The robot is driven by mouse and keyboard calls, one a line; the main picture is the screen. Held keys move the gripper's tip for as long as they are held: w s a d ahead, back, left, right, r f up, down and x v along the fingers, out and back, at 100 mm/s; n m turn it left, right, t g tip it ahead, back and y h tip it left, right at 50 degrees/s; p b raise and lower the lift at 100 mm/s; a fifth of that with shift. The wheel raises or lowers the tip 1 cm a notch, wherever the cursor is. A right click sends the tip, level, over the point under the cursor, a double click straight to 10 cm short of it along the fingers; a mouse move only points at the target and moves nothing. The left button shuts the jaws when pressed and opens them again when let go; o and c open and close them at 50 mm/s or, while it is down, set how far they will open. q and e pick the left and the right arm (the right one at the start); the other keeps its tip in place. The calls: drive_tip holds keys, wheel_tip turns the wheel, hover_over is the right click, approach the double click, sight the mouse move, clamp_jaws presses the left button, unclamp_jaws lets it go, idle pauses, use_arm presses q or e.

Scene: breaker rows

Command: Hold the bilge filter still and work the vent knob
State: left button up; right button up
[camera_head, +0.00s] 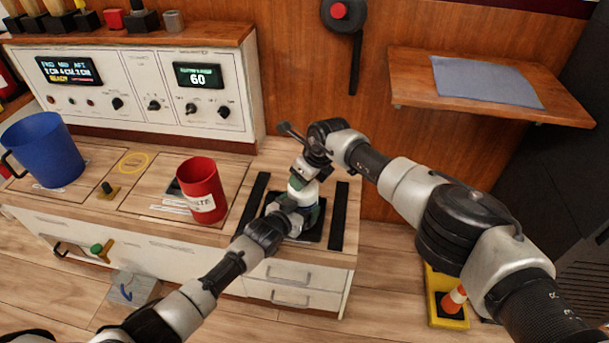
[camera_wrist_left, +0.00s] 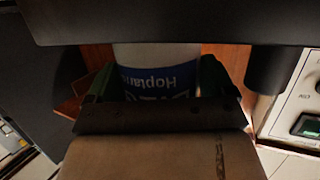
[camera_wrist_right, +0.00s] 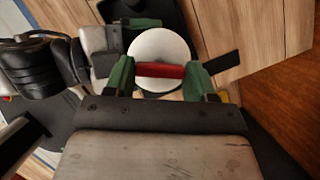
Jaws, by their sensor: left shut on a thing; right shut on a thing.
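The bilge filter (camera_head: 296,188) is a white upright cylinder on a dark base (camera_head: 313,230) on the counter. Its blue label (camera_wrist_left: 160,80) shows in the left wrist view. My left gripper (camera_head: 298,208) is shut around the filter's body, with a green finger on each side. The vent knob (camera_wrist_right: 160,71) is a red bar across the white round top (camera_wrist_right: 161,48) of the filter. My right gripper (camera_wrist_right: 161,80) is shut on this red bar from above. In the head view the right gripper (camera_head: 308,168) hides the knob.
Black strips (camera_head: 338,215) flank the filter. A red cup (camera_head: 202,190) and a blue mug (camera_head: 42,150) stand to the left. Behind is a control panel (camera_head: 150,90). A wooden shelf (camera_head: 415,90) hangs at the right wall.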

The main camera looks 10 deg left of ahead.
drive_tip(key=shift+w+d+n+g, duration=0.1)
drive_tip(key=shift+n+g, duration=0.3)
drive_tip(key=shift+n, duration=0.7)
drive_tip(key=shift+y, duration=0.3)
drive_tip(key=o, duration=0.9)
drive_tip(key=shift+o, duration=0.2)
drive_tip(key=shift+d+r, duration=0.25)
drive_tip(key=shift+r, duration=0.45)
drive_tip(key=v, duration=1)
drive_tip(key=shift+r, duration=0.2)
